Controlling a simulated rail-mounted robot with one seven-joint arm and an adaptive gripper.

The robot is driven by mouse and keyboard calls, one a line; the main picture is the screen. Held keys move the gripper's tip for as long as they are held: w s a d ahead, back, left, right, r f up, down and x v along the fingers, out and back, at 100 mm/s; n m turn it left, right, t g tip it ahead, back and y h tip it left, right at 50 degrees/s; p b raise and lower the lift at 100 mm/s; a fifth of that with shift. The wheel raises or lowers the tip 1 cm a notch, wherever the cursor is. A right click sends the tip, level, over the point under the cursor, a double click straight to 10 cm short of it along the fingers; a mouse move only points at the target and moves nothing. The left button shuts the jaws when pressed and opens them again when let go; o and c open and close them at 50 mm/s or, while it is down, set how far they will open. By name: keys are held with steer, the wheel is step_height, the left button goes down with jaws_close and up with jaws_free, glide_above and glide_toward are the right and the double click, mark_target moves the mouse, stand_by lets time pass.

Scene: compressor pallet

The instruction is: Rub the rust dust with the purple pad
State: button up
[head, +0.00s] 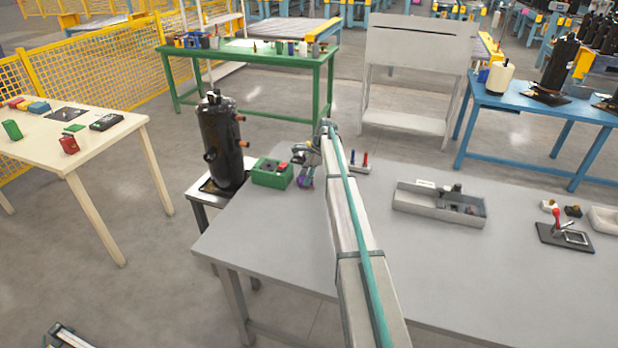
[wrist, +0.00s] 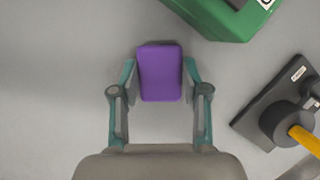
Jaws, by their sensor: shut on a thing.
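My gripper (head: 306,168) is shut on the purple pad (head: 306,183), above the grey table by the green box. In the wrist view the purple pad (wrist: 160,73) sits between both fingers of my gripper (wrist: 160,80), with plain grey surface around it. I cannot make out any rust dust in either view. A black compressor (head: 220,145) with copper-coloured ports stands upright on a small stand, left of my gripper.
The green box (head: 265,180) is close to my gripper; its corner shows in the wrist view (wrist: 225,25). A black device with a yellow handle (wrist: 305,138) lies at right there. A grey tray (head: 415,205) stands farther right. The table's front left (head: 270,245) is clear.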

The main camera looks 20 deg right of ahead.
mark_target(314, 190)
steer(key=shift+w+a+p, duration=0.4)
steer(key=shift+w+a, duration=0.6)
steer(key=shift+a, duration=0.05)
steer(key=shift+s+d+p, duration=0.3)
steer(key=shift+s+d, duration=0.35)
steer(key=shift+s, duration=0.1)
steer(key=shift+s+d+f+p, duration=0.15)
steer(key=shift+s+d+p, duration=0.25)
steer(key=shift+s+d, duration=1.75)
steer(key=shift+d, duration=0.2)
steer(key=shift+s+a, duration=0.45)
steer(key=shift+s, duration=0.15)
steer(key=shift+w+a+p, duration=0.55)
steer(key=shift+w+a, duration=1.1)
steer(key=shift+a, duration=0.1)
